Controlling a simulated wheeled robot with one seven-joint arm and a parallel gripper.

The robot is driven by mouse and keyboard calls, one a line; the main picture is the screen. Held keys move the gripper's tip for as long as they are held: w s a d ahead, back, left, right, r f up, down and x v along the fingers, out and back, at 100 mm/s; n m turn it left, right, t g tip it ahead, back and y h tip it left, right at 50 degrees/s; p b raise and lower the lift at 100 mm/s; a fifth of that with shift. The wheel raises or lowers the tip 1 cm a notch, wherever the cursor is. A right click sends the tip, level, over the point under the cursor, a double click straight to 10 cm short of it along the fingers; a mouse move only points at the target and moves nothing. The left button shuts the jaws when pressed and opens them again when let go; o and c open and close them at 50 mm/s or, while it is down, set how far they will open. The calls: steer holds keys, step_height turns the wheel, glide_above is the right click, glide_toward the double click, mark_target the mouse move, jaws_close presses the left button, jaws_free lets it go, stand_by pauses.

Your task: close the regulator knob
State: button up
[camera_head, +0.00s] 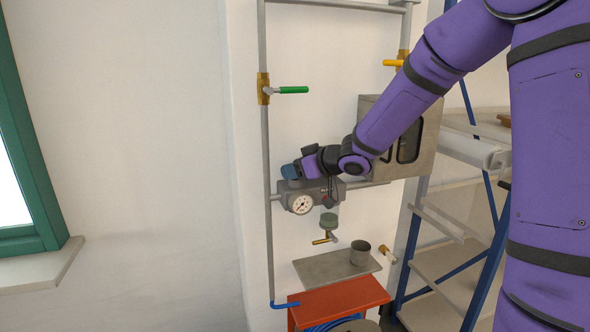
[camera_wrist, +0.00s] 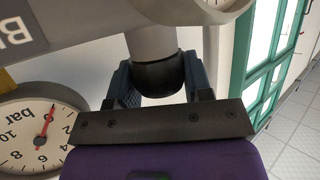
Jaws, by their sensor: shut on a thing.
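The regulator (camera_head: 325,190) is a grey body on the wall piping with a round white pressure gauge (camera_head: 301,204) on its front. In the wrist view, its black knob (camera_wrist: 158,76) sits at the end of a grey neck (camera_wrist: 150,42). My gripper (camera_wrist: 158,88) is shut on the knob, with one blue-grey finger on each side. In the head view, my gripper (camera_head: 291,172) is at the top left of the regulator and hides the knob. The gauge marked bar, with a red needle, also shows in the wrist view (camera_wrist: 25,150).
A green-handled valve (camera_head: 290,90) and a yellow-handled valve (camera_head: 393,63) are above. A grey box (camera_head: 425,145) is behind my forearm. Below are a metal cup (camera_head: 360,254) on a shelf (camera_head: 315,268) and a red stand (camera_head: 340,297). A blue-framed rack (camera_head: 409,240) stands right.

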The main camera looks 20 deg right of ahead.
steer(key=o, duration=0.9)
steer(key=v, duration=1)
steer(key=shift+s+d+r, duration=0.15)
steer(key=shift+s+d, duration=0.1)
steer(key=shift+s, duration=0.05)
